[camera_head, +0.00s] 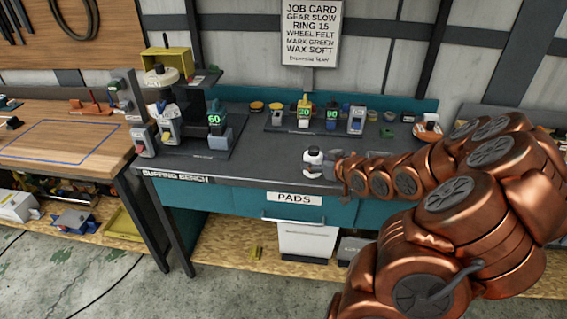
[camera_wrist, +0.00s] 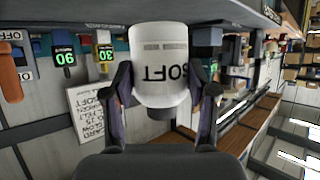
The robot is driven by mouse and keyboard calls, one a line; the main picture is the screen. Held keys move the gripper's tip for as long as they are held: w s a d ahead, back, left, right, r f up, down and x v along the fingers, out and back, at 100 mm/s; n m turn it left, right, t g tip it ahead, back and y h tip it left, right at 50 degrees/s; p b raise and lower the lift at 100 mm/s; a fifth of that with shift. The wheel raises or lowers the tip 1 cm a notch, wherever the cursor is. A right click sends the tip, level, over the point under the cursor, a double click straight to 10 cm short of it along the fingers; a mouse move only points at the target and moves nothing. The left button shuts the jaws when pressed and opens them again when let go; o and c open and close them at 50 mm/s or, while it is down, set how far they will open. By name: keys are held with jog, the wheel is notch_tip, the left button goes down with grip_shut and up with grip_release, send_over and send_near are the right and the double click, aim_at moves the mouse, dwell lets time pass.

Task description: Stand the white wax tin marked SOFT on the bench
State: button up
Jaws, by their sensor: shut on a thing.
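The white wax tin marked SOFT (camera_wrist: 160,55) is between the two fingers of my gripper (camera_wrist: 165,92) in the wrist view. That view is upside down, and the lettering is inverted with it, so the tin looks upright. In the head view the tin (camera_head: 314,158) is near the front edge of the dark buffing bench (camera_head: 262,170), above the PADS drawer. My gripper (camera_head: 331,166) reaches it from the right and is partly hidden by my arm. I cannot tell whether the tin's base touches the bench top.
Tools with numbered labels (camera_head: 304,112) stand on a dark mat at the back of the bench. A buffing machine (camera_head: 165,105) is at the left. An orange-and-white item (camera_head: 428,131) is at the right. The bench top left of the tin is clear. A job card (camera_head: 312,32) hangs behind.

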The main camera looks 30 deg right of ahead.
jog(key=w+p, duration=0.1)
jog(key=w, duration=0.3)
jog(key=w+p, duration=0.1)
jog(key=w, duration=0.4)
jog(key=w+f+p, duration=0.1)
jog(key=w, duration=0.4)
jog(key=shift+w+a+f, duration=0.1)
jog(key=shift+w+a, duration=0.1)
jog(key=shift+a, duration=0.2)
jog(key=shift+w+f, duration=0.2)
jog(key=shift+w, duration=0.4)
jog(key=shift+f+p, duration=0.8)
jog(key=shift+f, duration=1)
jog(key=shift+f, duration=0.1)
jog(key=o, duration=1.2)
jog(key=shift+o, duration=0.2)
